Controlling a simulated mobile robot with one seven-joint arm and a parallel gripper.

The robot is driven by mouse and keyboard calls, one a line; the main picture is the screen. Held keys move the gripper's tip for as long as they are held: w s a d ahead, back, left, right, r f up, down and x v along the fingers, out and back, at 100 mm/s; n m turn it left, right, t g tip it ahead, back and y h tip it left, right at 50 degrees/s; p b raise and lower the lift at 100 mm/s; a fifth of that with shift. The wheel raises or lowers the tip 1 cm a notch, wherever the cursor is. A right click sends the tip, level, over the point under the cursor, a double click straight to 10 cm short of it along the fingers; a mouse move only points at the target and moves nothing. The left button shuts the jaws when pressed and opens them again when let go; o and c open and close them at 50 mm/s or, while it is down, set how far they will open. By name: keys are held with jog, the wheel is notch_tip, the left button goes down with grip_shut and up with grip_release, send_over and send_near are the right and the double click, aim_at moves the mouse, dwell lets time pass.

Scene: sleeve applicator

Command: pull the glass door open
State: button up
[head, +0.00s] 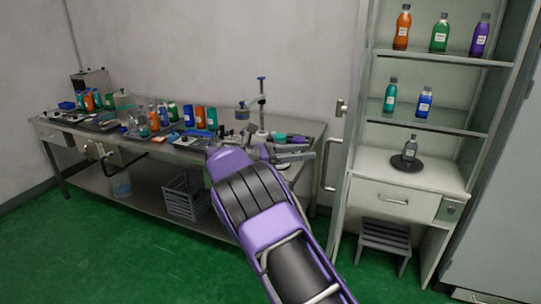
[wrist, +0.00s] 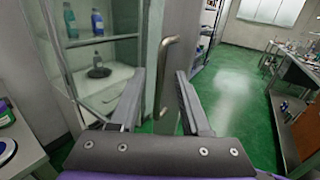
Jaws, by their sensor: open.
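The glass door (head: 345,165) is on the front of a tall pale cabinet on the right in the head view, and it looks closed. Its upright metal bar handle (head: 328,165) stands out at the door's left edge. My gripper (head: 312,152) is open and empty just left of the handle, at about its height. In the wrist view the handle (wrist: 166,75) shows upright in the gap between the fingers of my gripper (wrist: 160,74). I cannot tell whether the fingertips reach past the bar; the fingers do not visibly grip it.
The cabinet shelves (head: 440,58) hold several bottles, and one bottle (head: 410,148) stands on a dark round base. A cluttered metal workbench (head: 75,128) runs along the wall on the left. The green floor (head: 130,240) in front is clear.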

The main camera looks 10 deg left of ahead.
jog(key=v, duration=1)
jog(key=shift+a, duration=0.25)
jog(key=shift+s+r, duration=0.1)
